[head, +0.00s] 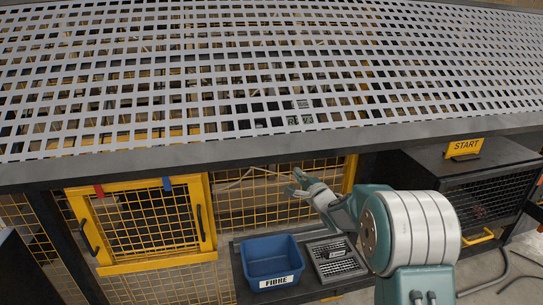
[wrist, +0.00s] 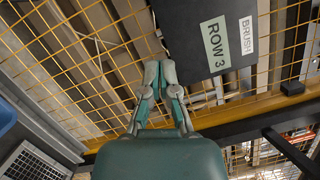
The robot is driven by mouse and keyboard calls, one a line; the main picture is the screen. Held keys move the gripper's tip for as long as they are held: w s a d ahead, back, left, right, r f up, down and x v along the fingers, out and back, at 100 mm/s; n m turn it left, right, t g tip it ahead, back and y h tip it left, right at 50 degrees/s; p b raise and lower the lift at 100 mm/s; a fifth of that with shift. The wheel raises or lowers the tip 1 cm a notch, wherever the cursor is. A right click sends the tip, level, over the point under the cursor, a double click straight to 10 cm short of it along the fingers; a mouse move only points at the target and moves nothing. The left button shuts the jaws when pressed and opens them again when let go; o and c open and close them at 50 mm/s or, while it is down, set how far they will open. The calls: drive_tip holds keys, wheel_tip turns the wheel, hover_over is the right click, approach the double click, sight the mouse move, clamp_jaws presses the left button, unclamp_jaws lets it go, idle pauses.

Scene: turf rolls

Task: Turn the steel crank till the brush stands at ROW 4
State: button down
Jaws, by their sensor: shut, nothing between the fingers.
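My gripper (head: 300,180) is in front of the yellow mesh below the perforated deck in the head view. In the wrist view its fingers (wrist: 163,72) are together, with nothing between them. A dark panel (wrist: 190,35) lies just beyond and to the right of the fingertips. It carries a label reading ROW 3 (wrist: 215,43) and a smaller label reading BRUSH (wrist: 246,36). I cannot make out the steel crank or the brush itself in either view. Pale lettering shows through the deck holes in the head view, too broken up to read.
The perforated deck (head: 240,65) spans the top. Below are a yellow mesh gate (head: 206,220), a blue FIBRE bin (head: 272,250) and a grated tray (head: 336,270). A dark caged box with a START sign (head: 464,147) stands right. Yellow mesh (wrist: 95,85) surrounds the fingers in the wrist view.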

drive_tip(key=w+a+r, duration=0.2)
drive_tip(key=w+a, duration=0.5)
drive_tip(key=a, duration=0.1)
drive_tip(key=shift+w+a, duration=0.3)
idle(0.5)
drive_tip(key=shift+a+m, duration=0.15)
drive_tip(key=shift+m, duration=0.25)
drive_tip(key=shift+s+a, duration=0.1)
drive_tip(key=shift+a, duration=0.05)
